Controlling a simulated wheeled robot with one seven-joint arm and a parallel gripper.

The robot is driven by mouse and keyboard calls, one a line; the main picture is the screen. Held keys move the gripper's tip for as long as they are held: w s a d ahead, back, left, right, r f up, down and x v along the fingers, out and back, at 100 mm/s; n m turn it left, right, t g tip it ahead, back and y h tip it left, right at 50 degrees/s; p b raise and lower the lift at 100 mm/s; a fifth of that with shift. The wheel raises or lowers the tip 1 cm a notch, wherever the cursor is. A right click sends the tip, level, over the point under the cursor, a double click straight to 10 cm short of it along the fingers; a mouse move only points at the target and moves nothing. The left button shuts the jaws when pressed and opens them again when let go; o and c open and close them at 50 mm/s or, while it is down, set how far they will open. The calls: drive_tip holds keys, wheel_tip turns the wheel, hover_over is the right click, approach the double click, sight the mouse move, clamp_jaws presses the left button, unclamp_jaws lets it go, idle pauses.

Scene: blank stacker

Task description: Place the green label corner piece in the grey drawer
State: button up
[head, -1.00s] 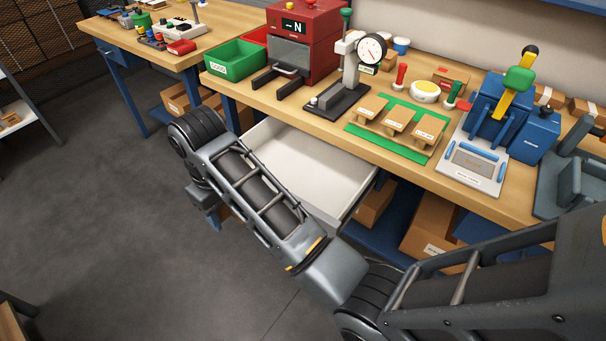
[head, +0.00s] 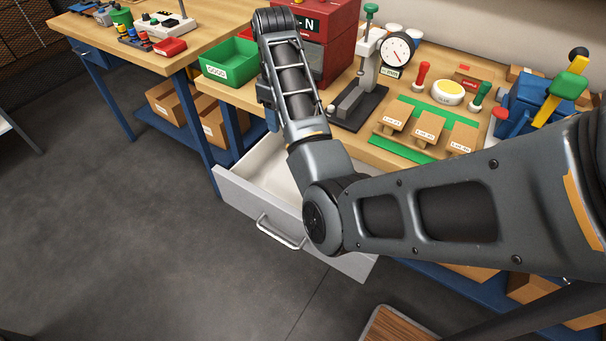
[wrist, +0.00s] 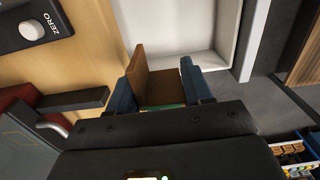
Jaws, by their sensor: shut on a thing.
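My gripper (wrist: 160,85) has blue fingers and is shut on a brown corner piece (wrist: 150,68) in the wrist view. A thin green strip shows at the piece's base, probably its label. The grey drawer (head: 238,196) stands open under the workbench, with a pale, empty-looking interior where visible. In the wrist view the drawer's pale inside (wrist: 185,28) lies beyond the fingers, and the piece is apart from its floor. In the head view my arm covers part of the drawer and the held piece is hidden.
On the workbench are a green bin (head: 228,62), a red machine (head: 340,45), a dial gauge stand (head: 368,62) and several brown pieces on a green mat (head: 408,152). A brown-topped stool or table (head: 395,330) stands at the lower edge. The floor left of the drawer is clear.

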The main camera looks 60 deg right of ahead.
drive_tip(key=b, duration=0.3)
hover_over(285, 174)
wheel_tip(285, 174, down, 13)
drive_tip(key=shift+f, duration=2.4)
drive_tip(key=shift+f, duration=0.15)
drive_tip(key=o, duration=1)
wheel_tip(285, 174, up, 12)
drive_tip(key=shift+r, duration=0.2)
